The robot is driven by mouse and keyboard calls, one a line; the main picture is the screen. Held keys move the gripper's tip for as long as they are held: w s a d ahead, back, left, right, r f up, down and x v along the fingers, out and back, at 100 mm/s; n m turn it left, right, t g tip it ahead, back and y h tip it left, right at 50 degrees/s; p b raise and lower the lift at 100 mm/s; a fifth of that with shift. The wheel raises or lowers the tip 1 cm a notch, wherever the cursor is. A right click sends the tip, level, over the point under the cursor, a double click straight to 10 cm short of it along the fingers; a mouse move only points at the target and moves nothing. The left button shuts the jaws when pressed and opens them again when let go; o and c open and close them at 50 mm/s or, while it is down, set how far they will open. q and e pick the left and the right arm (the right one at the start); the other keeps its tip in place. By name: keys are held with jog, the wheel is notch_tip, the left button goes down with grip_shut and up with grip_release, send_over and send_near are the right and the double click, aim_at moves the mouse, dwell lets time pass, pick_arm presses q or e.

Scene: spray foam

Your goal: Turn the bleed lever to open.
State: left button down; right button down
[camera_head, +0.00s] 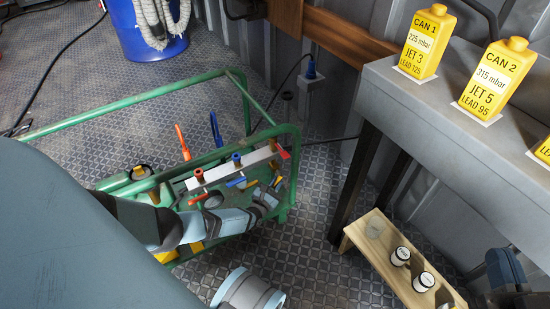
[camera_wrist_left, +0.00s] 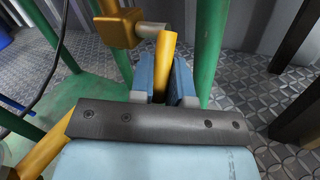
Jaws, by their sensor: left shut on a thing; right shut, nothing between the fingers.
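In the left wrist view a yellow lever (camera_wrist_left: 166,52) stands between the blue fingers of my left gripper (camera_wrist_left: 163,85), which is shut on it. The lever joins a grey stem beside a yellow valve block (camera_wrist_left: 118,27). In the head view my left gripper (camera_head: 274,191) is at the right end of the green frame, below the pale manifold bar (camera_head: 262,156); the lever is small and mostly hidden there. The bar carries red and blue handles, with a red lever (camera_head: 283,153) at its right end.
The green tube frame (camera_head: 150,101) surrounds the manifold, and its posts stand close to my left gripper. Yellow cans (camera_head: 428,42) stand on a grey shelf (camera_head: 390,85) at right. A low wooden bench (camera_head: 378,259) holds small cups. The patterned floor between is clear.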

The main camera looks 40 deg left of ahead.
pick_arm(q)
jog(key=shift+w+a+f+n+t, duration=0.1)
jog(key=shift+w+a+n+t, duration=0.2)
jog(key=shift+w+t, duration=0.1)
jog(key=shift+d+y, duration=0.1)
jog(key=shift+y, duration=0.2)
pick_arm(e)
jog(key=shift+r, duration=0.15)
pick_arm(q)
jog(key=shift+s+d+t, duration=0.2)
jog(key=shift+t, duration=0.1)
jog(key=c, duration=1.4)
grip_release()
jog(key=shift+s, duration=0.15)
jog(key=shift+s+d+f, duration=0.1)
jog(key=shift+s, duration=0.2)
jog(key=p+v, duration=0.2)
jog(key=v, duration=1.1)
jog(key=shift+p, duration=0.35)
pick_arm(e)
jog(key=shift+s+a+f+m+g+h, duration=0.2)
jog(key=shift+s+m, duration=0.1)
jog(key=shift+m, duration=0.2)
jog(key=shift+s+a+f+m+g+h, duration=0.15)
jog(key=shift+s+m+g, duration=0.1)
jog(key=shift+m, duration=0.25)
jog(key=shift+r, duration=0.1)
